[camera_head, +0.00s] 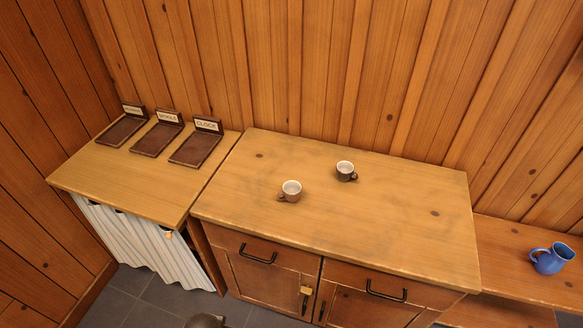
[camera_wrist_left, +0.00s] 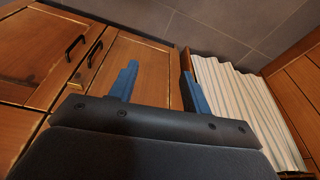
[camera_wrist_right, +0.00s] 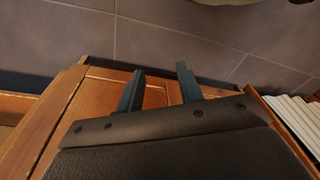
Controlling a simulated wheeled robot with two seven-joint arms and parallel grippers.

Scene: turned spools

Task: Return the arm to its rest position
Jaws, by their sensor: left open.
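My left gripper (camera_wrist_left: 158,68) shows in the left wrist view. Its two blue fingers stand apart with nothing between them, in front of the wooden cabinet doors and the striped curtain. My right gripper (camera_wrist_right: 160,72) shows in the right wrist view. Its fingers are also apart and empty, with a wooden cabinet front and grey floor tiles beyond. Neither gripper shows in the head view.
Three labelled dark trays stand on the left counter, including the CLOCK tray (camera_head: 195,149). A blue jug (camera_head: 553,259) stands on the lower right surface. The counter's front is clear.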

